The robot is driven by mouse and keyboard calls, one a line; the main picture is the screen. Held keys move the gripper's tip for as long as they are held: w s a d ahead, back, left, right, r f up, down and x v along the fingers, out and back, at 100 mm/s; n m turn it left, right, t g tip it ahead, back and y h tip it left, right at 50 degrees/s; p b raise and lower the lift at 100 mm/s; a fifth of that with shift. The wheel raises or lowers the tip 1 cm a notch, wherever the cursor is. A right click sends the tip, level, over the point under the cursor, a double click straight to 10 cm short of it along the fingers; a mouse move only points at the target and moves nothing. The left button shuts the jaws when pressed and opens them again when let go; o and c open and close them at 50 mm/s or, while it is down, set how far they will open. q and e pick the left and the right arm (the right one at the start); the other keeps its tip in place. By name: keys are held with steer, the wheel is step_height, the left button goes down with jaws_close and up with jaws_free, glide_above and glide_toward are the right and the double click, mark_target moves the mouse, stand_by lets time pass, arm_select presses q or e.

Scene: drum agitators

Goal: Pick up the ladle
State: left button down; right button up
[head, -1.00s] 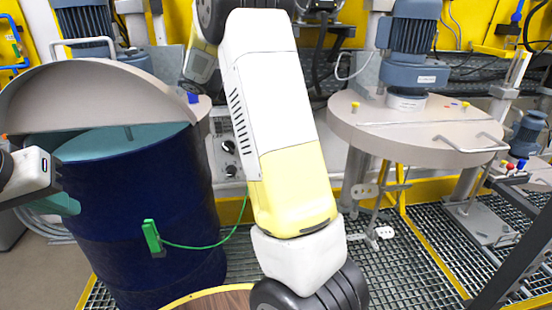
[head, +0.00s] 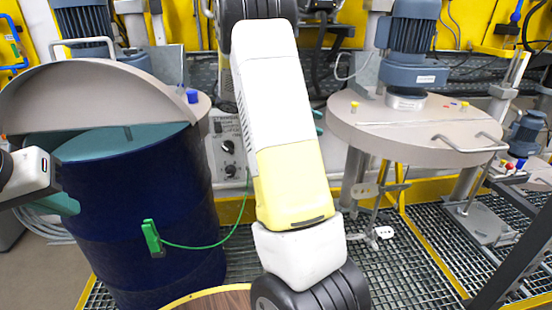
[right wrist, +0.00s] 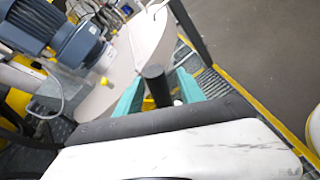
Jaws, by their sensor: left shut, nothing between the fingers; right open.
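I cannot make out a whole ladle in any view. In the right wrist view a dark rod with a rounded end (right wrist: 155,86) stands between the fingers of my right gripper (right wrist: 159,92); it may be the ladle's handle, but I cannot tell. The teal fingers are apart, one on each side of the rod. In the head view my right gripper (head: 318,122) is mostly hidden behind my right arm. My left gripper (head: 62,204) is shut and empty at the left edge, in front of the open blue drum.
The blue drum (head: 150,215) has a half-raised grey lid (head: 95,95) and a green clip (head: 152,237) with a cable. A round lidded vessel (head: 400,130) with a motor (head: 412,50) stands at the right. Metal grating (head: 400,260) covers the floor.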

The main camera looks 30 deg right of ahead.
steer(key=shift+s+d+f, duration=0.25)
steer(key=shift+d, duration=0.4)
jaws_close()
step_height(320, 180, up, 20)
stand_by(0.5)
